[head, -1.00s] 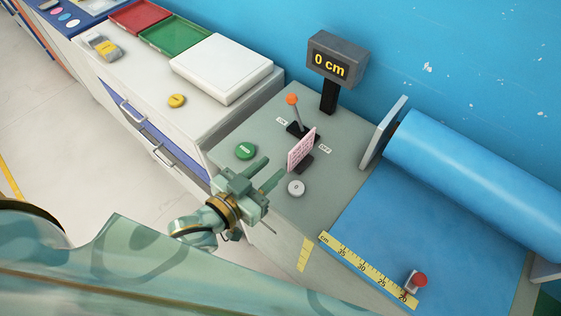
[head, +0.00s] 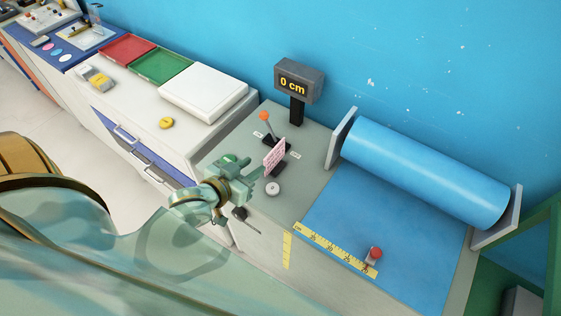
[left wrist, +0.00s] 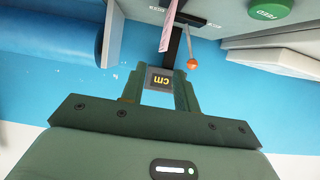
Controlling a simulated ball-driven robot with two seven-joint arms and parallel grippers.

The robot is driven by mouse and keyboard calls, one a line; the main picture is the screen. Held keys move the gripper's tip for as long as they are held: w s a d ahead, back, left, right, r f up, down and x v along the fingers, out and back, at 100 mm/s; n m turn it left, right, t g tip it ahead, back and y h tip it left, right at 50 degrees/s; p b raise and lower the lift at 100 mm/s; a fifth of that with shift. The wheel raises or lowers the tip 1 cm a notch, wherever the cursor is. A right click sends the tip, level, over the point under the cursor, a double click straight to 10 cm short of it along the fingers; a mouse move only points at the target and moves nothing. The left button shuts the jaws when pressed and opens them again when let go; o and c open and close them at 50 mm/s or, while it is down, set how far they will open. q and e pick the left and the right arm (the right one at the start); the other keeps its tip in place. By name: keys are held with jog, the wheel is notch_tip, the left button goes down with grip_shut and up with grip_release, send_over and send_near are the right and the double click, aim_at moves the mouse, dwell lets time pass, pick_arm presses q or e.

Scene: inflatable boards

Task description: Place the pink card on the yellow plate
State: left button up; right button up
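The pink card (head: 274,156) stands upright in a dark holder on the grey counter. It also shows nearly edge-on in the left wrist view (left wrist: 168,27), just beyond the fingertips. My left gripper (head: 253,168) is close to the card on its left side, and the card is not visibly held. In the left wrist view, my left gripper (left wrist: 158,72) has its fingers apart with the display seen between them. No clear yellow plate shows; a small yellow disc (head: 166,123) lies on the white cabinet top. My right gripper is not in view.
Near the card are an orange-knobbed lever (head: 265,120), a grey round knob (head: 272,188) and a "0 cm" display (head: 298,82). A blue roll (head: 425,170) is at right. Red (head: 127,48) and green (head: 161,65) trays and a white box (head: 204,92) sit on the cabinet.

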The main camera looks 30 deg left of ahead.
aim_at(272, 151)
pick_arm(q)
jog(key=x, duration=0.4)
jog(key=b+x, duration=0.1)
jog(key=x, duration=0.7)
jog(key=shift+w+a+r+b, duration=0.1)
jog(key=shift+a+b, duration=0.15)
jog(key=shift+b, duration=0.1)
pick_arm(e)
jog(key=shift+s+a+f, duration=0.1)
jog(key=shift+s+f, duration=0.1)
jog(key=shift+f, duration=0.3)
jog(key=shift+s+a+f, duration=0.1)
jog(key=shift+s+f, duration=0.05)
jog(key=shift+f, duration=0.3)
pick_arm(q)
grip_shut()
